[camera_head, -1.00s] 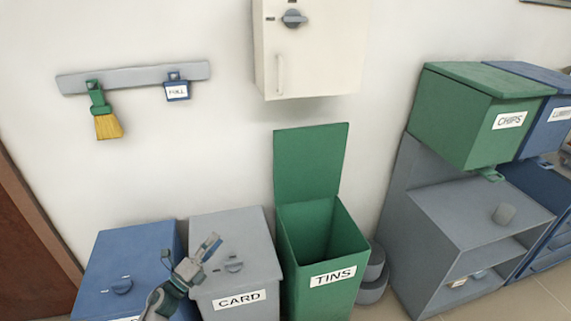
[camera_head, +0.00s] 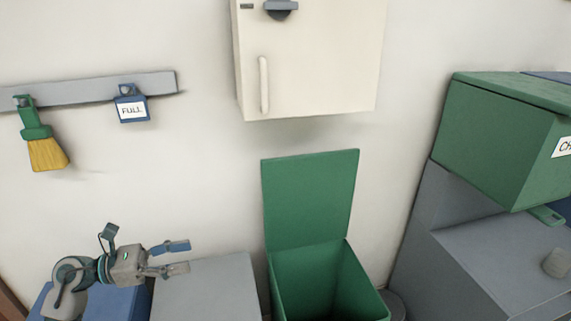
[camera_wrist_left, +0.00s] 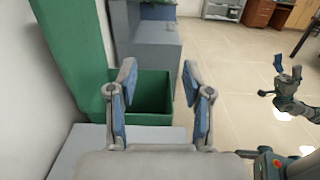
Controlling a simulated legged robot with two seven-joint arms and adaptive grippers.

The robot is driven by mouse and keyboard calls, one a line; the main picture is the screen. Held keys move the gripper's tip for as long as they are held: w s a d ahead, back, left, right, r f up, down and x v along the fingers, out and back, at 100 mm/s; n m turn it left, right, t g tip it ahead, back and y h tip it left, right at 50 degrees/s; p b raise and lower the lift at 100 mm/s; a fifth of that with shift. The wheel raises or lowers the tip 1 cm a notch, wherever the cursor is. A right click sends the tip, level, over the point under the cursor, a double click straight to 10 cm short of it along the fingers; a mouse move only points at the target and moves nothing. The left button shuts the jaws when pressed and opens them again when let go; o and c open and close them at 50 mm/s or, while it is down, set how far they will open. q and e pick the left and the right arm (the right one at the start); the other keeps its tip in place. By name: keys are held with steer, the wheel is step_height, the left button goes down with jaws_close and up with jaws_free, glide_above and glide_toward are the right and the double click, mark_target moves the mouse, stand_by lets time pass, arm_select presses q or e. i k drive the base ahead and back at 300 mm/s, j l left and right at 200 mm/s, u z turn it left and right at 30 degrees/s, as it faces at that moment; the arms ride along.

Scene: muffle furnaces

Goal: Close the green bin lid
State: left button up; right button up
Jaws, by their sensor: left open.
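The green bin (camera_head: 335,290) stands below the wall with its lid (camera_head: 310,198) raised upright at the back. The bin's inside shows dark and empty as far as I can see; its lower front is out of frame. My left gripper (camera_head: 182,257) is open and empty, to the left of the bin and lid, above the grey bin. In the left wrist view, its open fingers (camera_wrist_left: 159,80) frame the green bin's opening (camera_wrist_left: 152,92), and the upright lid (camera_wrist_left: 72,50) is at the left. My right gripper (camera_wrist_left: 284,84) shows at the right edge there, its jaw state unclear.
A grey bin lid (camera_head: 210,285) and a blue bin (camera_head: 95,303) lie left of the green bin. A cream wall cabinet (camera_head: 310,60) hangs above. A green chips bin (camera_head: 500,130) sits on a grey shelf unit (camera_head: 490,260) at right. A brush (camera_head: 42,145) hangs at left.

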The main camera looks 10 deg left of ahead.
mark_target(308, 199)
steer(key=i, duration=1)
